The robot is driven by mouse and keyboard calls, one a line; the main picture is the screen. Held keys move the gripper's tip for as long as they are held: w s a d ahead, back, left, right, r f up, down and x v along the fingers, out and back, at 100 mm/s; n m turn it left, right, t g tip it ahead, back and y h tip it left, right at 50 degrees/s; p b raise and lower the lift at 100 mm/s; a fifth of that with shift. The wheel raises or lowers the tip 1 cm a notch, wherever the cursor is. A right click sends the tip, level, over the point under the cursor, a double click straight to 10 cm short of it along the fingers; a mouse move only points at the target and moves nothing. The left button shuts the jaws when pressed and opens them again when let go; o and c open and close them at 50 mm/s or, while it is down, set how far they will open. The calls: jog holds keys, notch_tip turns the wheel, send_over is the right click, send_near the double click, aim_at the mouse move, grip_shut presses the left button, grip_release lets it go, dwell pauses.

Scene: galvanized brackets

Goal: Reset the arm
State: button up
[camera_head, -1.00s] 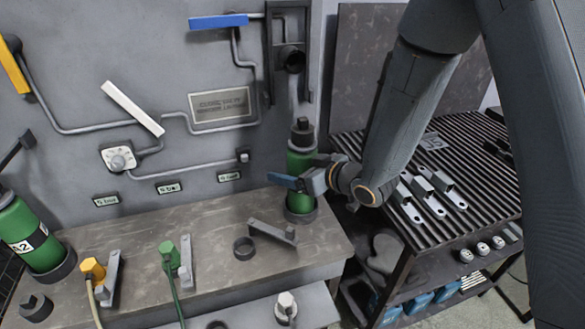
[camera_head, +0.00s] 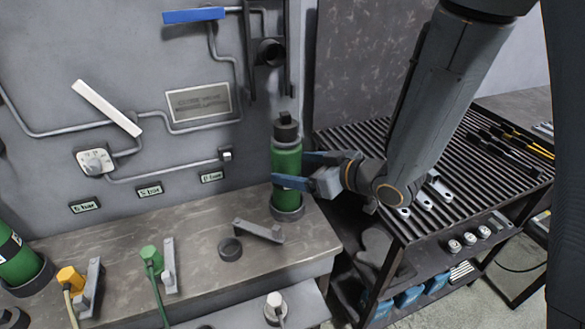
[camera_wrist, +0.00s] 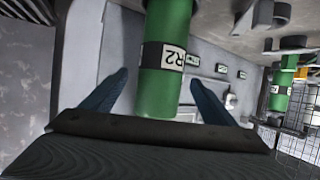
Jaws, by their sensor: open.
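My gripper (camera_head: 288,168) is open at the green cylinder (camera_head: 287,156) that stands upright in a dark ring holder at the right end of the bench. One blue finger passes in front of the cylinder and the other is partly hidden behind it. In the wrist view, the green cylinder (camera_wrist: 158,92) with a white "R2" label lies between the two spread fingers (camera_wrist: 160,78). Gaps show on both sides of it, so the jaws are not clamped on it. My forearm reaches in from the upper right.
The bench (camera_head: 200,220) carries a dark ring (camera_head: 230,249), a grey bracket (camera_head: 259,230) and coloured hose fittings. A pipe panel (camera_head: 60,60) stands behind. A slatted cart (camera_head: 345,145) with galvanized brackets (camera_head: 423,199) is at the right, partly behind my arm.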

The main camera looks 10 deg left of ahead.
jog(key=s+d+f+m+g+h, duration=0.1)
jog(key=d+m+h, duration=0.2)
jog(key=d, duration=0.5)
jog(key=s+d+m+g+h, duration=0.1)
jog(key=s+d+m+h, duration=0.1)
jog(key=d, duration=0.7)
jog(key=s+d+f+m+h, duration=0.1)
jog(key=d+m+h, duration=0.3)
jog(key=d, duration=0.5)
jog(key=shift+s+f+g+h, duration=0.3)
jog(key=shift+s+g+h, duration=0.15)
jog(key=shift+h, duration=0.75)
jog(key=s+d+r+m+g, duration=0.1)
jog(key=s+d+m+g, duration=0.1)
jog(key=s, duration=0.6)
jog(key=shift+s+d+r+m+g, duration=0.25)
jog(key=shift+s+m+g, duration=0.15)
jog(key=shift+g, duration=0.25)
